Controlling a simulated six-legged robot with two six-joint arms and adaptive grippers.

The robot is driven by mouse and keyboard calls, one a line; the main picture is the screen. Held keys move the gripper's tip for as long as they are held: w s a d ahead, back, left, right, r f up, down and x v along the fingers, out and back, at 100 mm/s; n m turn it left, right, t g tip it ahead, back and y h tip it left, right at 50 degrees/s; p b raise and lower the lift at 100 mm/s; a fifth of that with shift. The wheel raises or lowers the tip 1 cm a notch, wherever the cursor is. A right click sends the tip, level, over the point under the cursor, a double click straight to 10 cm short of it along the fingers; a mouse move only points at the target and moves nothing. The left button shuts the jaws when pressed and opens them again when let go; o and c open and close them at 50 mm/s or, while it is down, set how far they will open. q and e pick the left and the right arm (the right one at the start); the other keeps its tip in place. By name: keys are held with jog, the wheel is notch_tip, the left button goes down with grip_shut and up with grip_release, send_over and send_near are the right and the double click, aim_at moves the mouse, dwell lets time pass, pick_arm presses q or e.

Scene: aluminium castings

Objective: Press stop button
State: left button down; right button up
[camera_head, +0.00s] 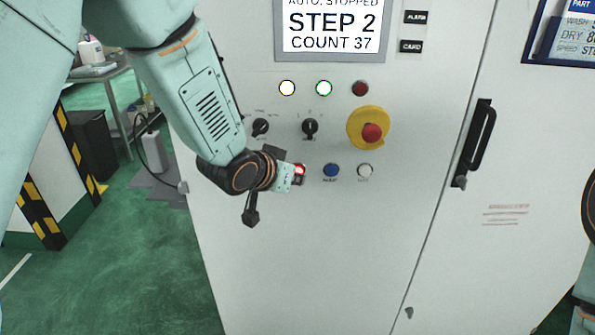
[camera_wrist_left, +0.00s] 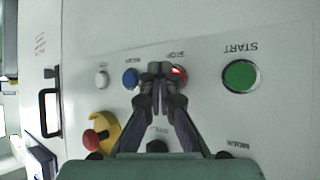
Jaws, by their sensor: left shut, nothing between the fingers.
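The stop button (camera_head: 300,169) glows red on the front of a pale grey cabinet, in the lower row of buttons. In the left wrist view the red-lit stop button (camera_wrist_left: 179,72) sits under the label STOP, partly covered by the fingertips. My left gripper (camera_head: 288,175) is shut and empty, its tips right at the button; I cannot tell whether they touch it. In the left wrist view the closed fingertips (camera_wrist_left: 162,72) overlap the left part of the button. My right gripper is not in view.
A blue button (camera_head: 331,170) and a white button (camera_head: 365,170) are right of stop. A red mushroom button (camera_head: 371,133) on yellow sits above. The green START button (camera_wrist_left: 241,76) shows in the wrist view. The screen (camera_head: 330,25) reads STOPPED. A black door handle (camera_head: 475,145) protrudes.

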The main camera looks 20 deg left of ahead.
pick_arm(q)
jog(key=shift+s, duration=0.3)
jog(key=shift+s+d+p, duration=0.1)
jog(key=shift+s+d, duration=0.15)
jog(key=shift+s, duration=0.55)
jog(key=shift+s+d+p, duration=0.1)
jog(key=shift+s+d, duration=0.15)
jog(key=shift+s, duration=0.55)
jog(key=shift+s+d+p, duration=0.1)
jog(key=shift+s+d, duration=0.15)
jog(key=shift+s, duration=0.55)
jog(key=shift+a, duration=0.1)
jog(key=s+a+f+n+g+y+b, duration=0.1)
jog(key=s+a+f+g+b, duration=0.15)
jog(key=s+f, duration=0.4)
jog(key=s+a+f+g+y+b, duration=0.1)
jog(key=s+f+b, duration=0.25)
jog(key=f, duration=0.65)
jog(key=s+a+f+n+g+b, duration=0.1)
jog(key=s+f+g+b, duration=0.1)
jog(key=s+f, duration=0.55)
jog(key=s+a+f+n+g+b, duration=0.1)
jog(key=s+f+g+b, duration=0.4)
jog(key=s+f, duration=1.3)
jog(key=shift+s+a+y+b, duration=0.25)
jog(key=shift+a+y+b, duration=0.15)
jog(key=shift+b, duration=0.55)
